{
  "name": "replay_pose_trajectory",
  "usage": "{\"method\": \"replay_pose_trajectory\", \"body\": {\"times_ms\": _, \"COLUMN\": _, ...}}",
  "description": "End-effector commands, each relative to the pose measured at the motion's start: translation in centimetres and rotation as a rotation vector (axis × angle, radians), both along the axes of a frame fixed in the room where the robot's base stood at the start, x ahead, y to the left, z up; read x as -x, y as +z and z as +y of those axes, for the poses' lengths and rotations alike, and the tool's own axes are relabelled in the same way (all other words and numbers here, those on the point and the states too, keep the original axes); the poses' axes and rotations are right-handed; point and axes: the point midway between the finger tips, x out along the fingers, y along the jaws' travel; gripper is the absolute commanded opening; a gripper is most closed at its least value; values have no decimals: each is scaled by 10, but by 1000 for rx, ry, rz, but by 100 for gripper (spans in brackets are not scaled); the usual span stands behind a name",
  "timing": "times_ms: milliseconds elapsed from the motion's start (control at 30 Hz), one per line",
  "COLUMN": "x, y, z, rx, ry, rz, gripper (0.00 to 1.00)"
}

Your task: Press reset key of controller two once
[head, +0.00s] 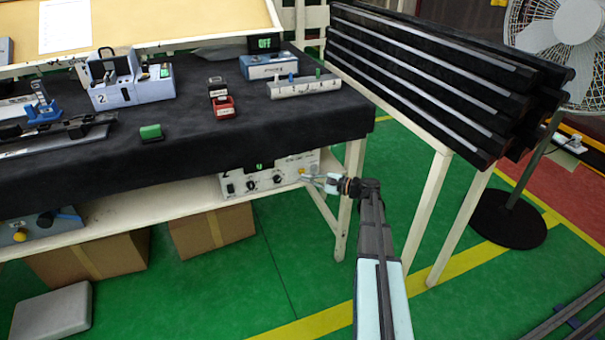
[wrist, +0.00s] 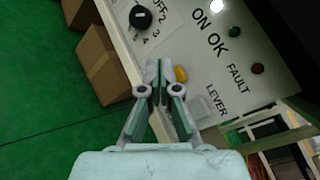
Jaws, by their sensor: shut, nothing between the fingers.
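A pale grey controller box (head: 268,176) stands on the shelf under the black-covered bench in the head view. Its front panel (wrist: 222,62) fills the upper right of the wrist view, with the words ON, OK, FAULT and LEVER. A small yellow key (wrist: 181,73) sits on the panel; no reset label is readable beside it. My gripper (head: 307,178) is at the panel's right end in the head view. In the wrist view, my gripper (wrist: 157,64) is shut and empty, with its tips just left of the yellow key. I cannot tell whether they touch the panel.
The panel also carries a black knob (wrist: 141,17), a lit white lamp (wrist: 217,6), a dark green lamp (wrist: 234,31) and a red lamp (wrist: 257,69). A bench leg (head: 347,200) stands right beside my gripper. Cardboard boxes (head: 212,230) sit below the shelf. Green floor lies open in front.

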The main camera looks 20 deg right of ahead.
Motion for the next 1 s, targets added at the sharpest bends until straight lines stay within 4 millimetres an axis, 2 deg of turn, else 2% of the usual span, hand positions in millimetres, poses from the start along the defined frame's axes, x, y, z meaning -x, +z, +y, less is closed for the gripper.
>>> {"method": "replay_pose_trajectory", "body": {"times_ms": 333, "x": 4, "y": 0, "z": 0, "rx": 0, "ry": 0, "rz": 0, "gripper": 0}}
{"method": "replay_pose_trajectory", "body": {"times_ms": 800, "x": 44, "y": 0, "z": 3, "rx": 0, "ry": -1, "rz": 1, "gripper": 0}}
{"method": "replay_pose_trajectory", "body": {"times_ms": 1000, "x": 50, "y": 0, "z": 2, "rx": 0, "ry": 0, "rz": 0, "gripper": 0}}
